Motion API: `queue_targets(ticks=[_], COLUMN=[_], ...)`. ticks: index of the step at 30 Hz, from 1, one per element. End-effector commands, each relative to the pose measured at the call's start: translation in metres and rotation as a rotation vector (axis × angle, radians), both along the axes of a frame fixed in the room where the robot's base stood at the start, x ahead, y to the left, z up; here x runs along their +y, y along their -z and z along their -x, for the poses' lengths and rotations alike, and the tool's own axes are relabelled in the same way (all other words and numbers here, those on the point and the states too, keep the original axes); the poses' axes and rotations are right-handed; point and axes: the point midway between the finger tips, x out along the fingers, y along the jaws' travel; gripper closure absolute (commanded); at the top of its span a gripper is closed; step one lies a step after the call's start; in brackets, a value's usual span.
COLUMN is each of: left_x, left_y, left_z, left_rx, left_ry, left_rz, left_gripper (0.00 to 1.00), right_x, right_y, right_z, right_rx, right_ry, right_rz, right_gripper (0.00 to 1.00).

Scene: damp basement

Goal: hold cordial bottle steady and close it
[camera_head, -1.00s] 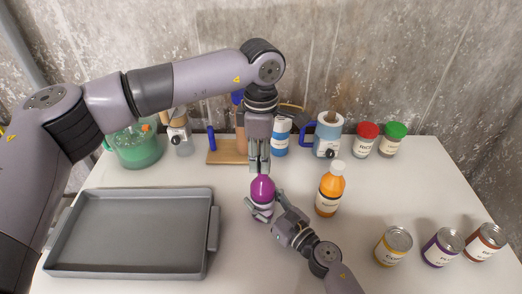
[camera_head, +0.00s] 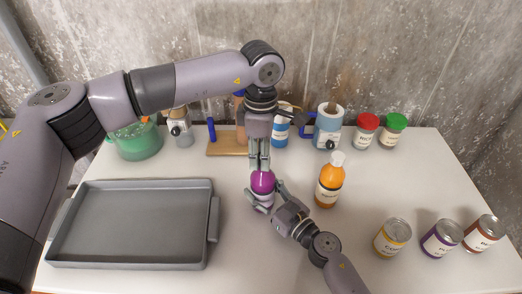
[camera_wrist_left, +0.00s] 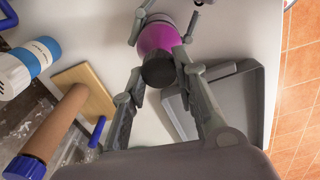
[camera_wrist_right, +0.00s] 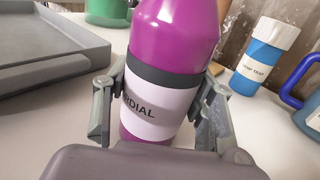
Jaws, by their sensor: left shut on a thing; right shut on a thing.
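The cordial bottle (camera_head: 263,183) is purple with a white label, and it stands on the white table. My right gripper (camera_head: 262,201) is shut around the bottle's body; the right wrist view shows its fingers on either side of the label (camera_wrist_right: 155,110) and a dark band. My left gripper (camera_head: 260,168) points straight down from above, its fingers shut on the bottle's top. In the left wrist view the black cap (camera_wrist_left: 158,70) sits between these fingertips, in line with the purple bottle (camera_wrist_left: 158,38). Whether the cap is fully seated is hidden.
A grey tray (camera_head: 212,254) lies at left. An orange bottle (camera_head: 329,184) stands close on the right.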

Motion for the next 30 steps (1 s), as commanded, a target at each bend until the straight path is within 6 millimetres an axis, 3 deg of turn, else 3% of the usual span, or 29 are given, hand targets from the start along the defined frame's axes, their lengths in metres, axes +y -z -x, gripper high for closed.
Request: queue_targets(ticks=[30], left_x=[-0.0003], left_y=[0.0051], left_z=[0.0002], left_rx=[0.0], left_ry=[0.0], left_rz=[0.001], left_gripper=[0.81], right_x=[0.0001], right_y=[0.0007], right_z=[0.0003], right_rx=[0.001], right_ry=[-0.001], right_rz=[0.0], right_gripper=[0.95])
